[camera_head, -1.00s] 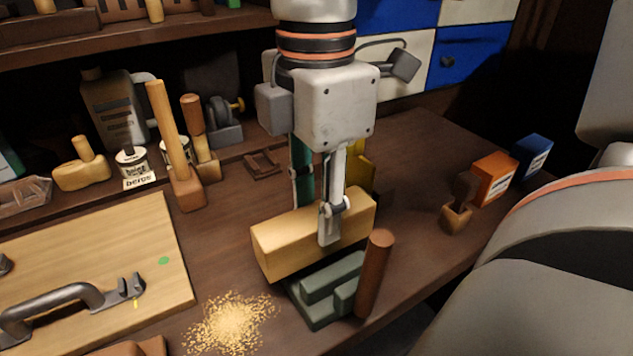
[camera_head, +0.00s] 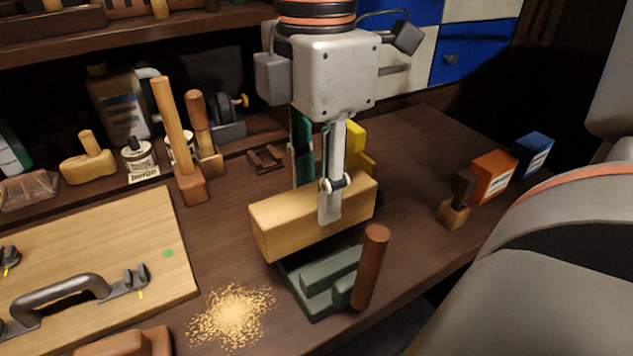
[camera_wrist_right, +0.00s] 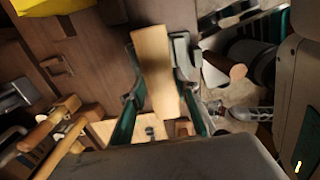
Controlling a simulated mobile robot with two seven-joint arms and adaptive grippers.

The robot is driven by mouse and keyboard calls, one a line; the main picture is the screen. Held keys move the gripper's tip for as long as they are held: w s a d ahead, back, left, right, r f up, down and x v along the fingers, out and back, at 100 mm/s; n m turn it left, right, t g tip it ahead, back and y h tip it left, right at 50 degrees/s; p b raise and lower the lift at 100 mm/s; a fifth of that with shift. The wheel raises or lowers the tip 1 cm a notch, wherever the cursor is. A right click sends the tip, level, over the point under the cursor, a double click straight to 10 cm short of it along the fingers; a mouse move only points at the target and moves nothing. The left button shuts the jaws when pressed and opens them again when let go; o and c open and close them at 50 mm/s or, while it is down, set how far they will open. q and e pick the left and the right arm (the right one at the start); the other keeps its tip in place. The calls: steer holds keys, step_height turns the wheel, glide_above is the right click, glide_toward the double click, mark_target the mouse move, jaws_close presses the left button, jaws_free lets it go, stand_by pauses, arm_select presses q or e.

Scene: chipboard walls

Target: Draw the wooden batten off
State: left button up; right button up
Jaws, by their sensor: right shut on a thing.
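The wooden batten (camera_head: 285,224) is a pale, thick block in the head view. My right gripper (camera_head: 331,205) is shut on it from above, one finger on its near face. The batten is held level above and behind a grey-green vise (camera_head: 318,281) with a brown handle (camera_head: 371,268). In the right wrist view the batten (camera_wrist_right: 155,70) lies between the two fingers. The far finger is mostly hidden behind the batten in the head view. My left gripper is not in view.
A pale board with a dark handle (camera_head: 60,290) lies at left, beside a sawdust pile (camera_head: 233,314). Mallets (camera_head: 178,140), cans and a bottle stand at the back. Orange (camera_head: 494,176) and blue boxes (camera_head: 533,153) stand at right, near a small wooden-based tool (camera_head: 455,212).

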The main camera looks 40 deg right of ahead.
mark_target(315, 193)
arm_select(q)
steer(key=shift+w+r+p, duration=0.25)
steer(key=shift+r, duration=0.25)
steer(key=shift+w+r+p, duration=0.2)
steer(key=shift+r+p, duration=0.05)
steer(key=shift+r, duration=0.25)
arm_select(e)
steer(key=shift+r, duration=2.05)
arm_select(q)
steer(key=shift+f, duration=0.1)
arm_select(e)
steer(key=shift+w, duration=0.1)
